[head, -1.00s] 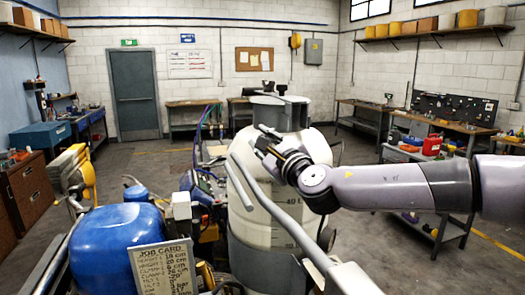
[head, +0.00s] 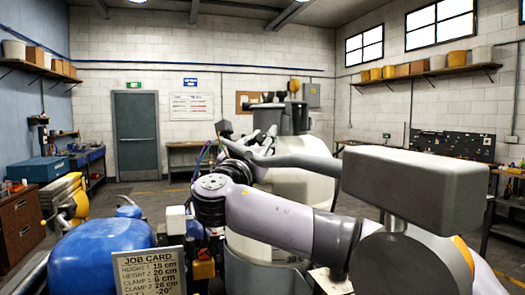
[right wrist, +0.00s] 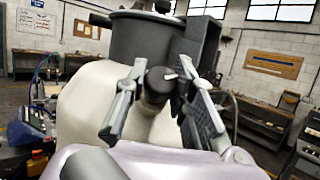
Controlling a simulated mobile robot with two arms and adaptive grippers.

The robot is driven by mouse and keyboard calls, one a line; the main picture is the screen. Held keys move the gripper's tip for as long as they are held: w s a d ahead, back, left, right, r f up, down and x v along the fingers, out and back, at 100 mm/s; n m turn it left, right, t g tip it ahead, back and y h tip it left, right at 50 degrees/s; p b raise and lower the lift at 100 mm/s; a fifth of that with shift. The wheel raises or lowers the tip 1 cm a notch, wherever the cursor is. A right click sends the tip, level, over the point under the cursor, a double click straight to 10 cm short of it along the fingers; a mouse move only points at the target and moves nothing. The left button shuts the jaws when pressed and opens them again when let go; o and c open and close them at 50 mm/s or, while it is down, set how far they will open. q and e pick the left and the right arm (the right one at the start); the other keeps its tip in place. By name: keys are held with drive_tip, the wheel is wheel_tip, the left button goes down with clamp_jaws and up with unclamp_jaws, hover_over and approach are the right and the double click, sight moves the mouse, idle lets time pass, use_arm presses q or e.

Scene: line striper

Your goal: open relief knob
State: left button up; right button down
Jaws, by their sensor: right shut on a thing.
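The white tank (head: 312,190) of the line striper stands ahead with a dark lid (head: 285,118) on top. A dark round knob (right wrist: 157,88) with a pale pointer mark shows in the right wrist view at the tank's top, just below the lid (right wrist: 150,38). My right gripper (right wrist: 161,78) has its two fingers on either side of this knob and is shut on it. In the head view my right gripper (head: 258,142) is at the tank's upper left, and the knob cannot be made out there. My left gripper is out of view.
A blue tank (head: 95,262) and a job card (head: 151,272) are at the lower left. Workbenches line the walls, with open floor between.

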drive_tip(key=m+g+h+p, duration=0.1)
drive_tip(key=m+g+h, duration=0.1)
drive_tip(key=m+h, duration=0.2)
drive_tip(key=shift+r+p, duration=0.1)
drive_tip(key=shift+p, duration=0.3)
drive_tip(key=shift+m+g+h+p, duration=1.3)
drive_tip(key=shift+m+g+p, duration=0.25)
drive_tip(key=shift+m, duration=0.55)
drive_tip(key=c, duration=1.3)
unclamp_jaws()
drive_tip(key=shift+c, duration=0.2)
